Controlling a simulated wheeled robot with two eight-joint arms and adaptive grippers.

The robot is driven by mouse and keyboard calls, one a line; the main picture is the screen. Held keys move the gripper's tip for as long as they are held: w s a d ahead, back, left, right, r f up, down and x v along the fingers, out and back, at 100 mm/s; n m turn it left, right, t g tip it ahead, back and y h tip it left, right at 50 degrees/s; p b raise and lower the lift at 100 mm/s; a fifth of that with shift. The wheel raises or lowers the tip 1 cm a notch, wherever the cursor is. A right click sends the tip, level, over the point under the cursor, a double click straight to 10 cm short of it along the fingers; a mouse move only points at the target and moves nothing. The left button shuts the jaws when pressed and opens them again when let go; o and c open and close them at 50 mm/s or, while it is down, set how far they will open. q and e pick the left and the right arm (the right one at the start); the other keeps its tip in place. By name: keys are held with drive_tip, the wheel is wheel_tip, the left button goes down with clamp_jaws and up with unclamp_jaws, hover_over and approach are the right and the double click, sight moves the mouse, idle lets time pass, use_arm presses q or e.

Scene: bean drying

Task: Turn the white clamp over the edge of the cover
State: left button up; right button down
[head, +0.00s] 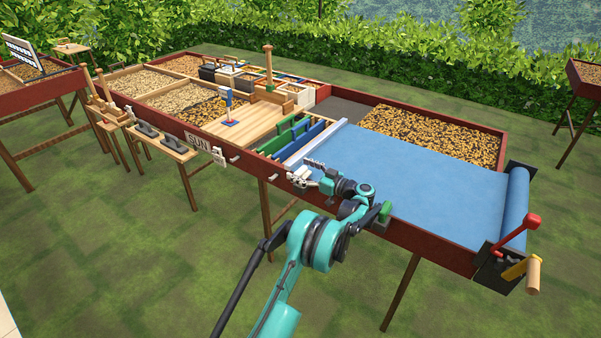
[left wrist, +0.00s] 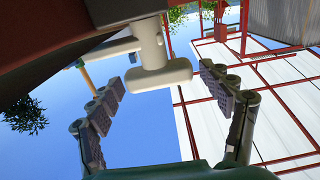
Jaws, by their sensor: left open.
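The blue cover (head: 420,185) lies over the right part of the long table, with a pale bar (head: 318,140) along its left edge. The white clamp (head: 299,177) is on the table's front wall near the cover's left front corner, partly hidden by my gripper. In the left wrist view the clamp (left wrist: 160,76) shows as a T-shaped handle on a white arm beside the dark red wall. My left gripper (head: 312,170) is open at the clamp. In the left wrist view its fingers (left wrist: 163,95) stand on either side of the handle, with visible gaps. My right gripper is not in view.
The cover's roll (head: 515,205) is at the right end, with red and yellow cranks. Another white clamp (head: 219,157) sits by the SUN sign (head: 197,143). Green and blue slats (head: 290,135) stand left of the cover. Grass lies open in front.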

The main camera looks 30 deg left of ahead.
sight(300, 169)
use_arm(q)
wheel_tip(300, 169, up, 9)
idle(0.3)
idle(0.4)
